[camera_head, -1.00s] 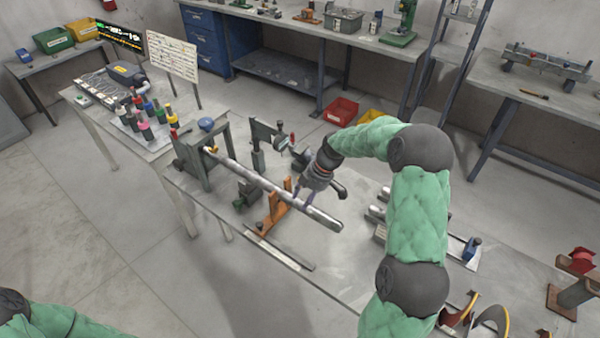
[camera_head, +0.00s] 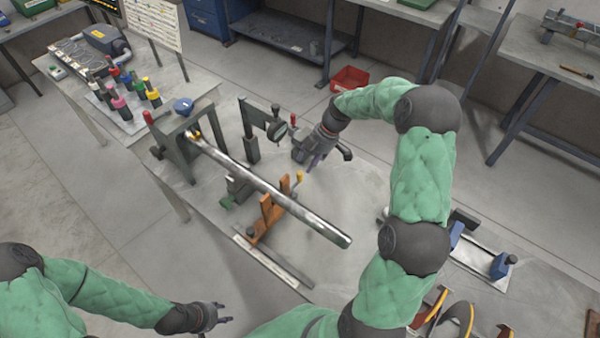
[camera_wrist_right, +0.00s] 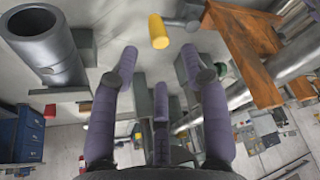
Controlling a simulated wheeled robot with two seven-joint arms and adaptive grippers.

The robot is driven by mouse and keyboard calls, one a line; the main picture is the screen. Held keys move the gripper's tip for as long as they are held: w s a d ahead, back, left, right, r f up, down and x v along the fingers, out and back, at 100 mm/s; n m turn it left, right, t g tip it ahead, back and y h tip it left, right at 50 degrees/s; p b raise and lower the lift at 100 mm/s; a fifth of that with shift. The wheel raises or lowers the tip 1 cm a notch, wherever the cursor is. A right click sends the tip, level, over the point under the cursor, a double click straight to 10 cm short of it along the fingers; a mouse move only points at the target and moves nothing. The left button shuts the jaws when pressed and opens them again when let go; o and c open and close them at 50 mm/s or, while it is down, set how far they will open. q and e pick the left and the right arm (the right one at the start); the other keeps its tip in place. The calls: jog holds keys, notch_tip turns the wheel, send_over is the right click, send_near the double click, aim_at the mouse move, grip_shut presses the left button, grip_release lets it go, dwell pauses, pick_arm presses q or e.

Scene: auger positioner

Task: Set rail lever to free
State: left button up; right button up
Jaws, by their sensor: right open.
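A short lever with a yellow knob (camera_head: 299,177) stands by the orange stand (camera_head: 265,215) on the bench. In the right wrist view, the yellow knob (camera_wrist_right: 158,32) sits ahead of the fingers, on a short grey arm, with the orange stand (camera_wrist_right: 245,50) to its right. My right gripper (camera_head: 317,160) is open and empty, just behind the yellow knob and apart from it. Its purple fingers (camera_wrist_right: 158,75) are spread in the wrist view. My left gripper (camera_head: 222,313) is open and empty near the bottom, well away from the lever.
A long metal tube (camera_head: 270,190) runs from the grey frame (camera_head: 178,155) across the orange stand. A dark post with a round-ended arm (camera_head: 255,125) stands behind it. A scale strip (camera_head: 272,262) lies in front. A blue-ended fixture (camera_head: 480,255) is at right.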

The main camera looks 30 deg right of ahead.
aim_at(300, 175)
jog(key=b+x, duration=0.1)
jog(key=x, duration=0.7)
jog(key=shift+a+f+b, duration=0.1)
jog(key=shift+f+b, duration=0.1)
jog(key=shift+b, duration=0.1)
jog(key=shift+c, duration=0.3)
grip_shut()
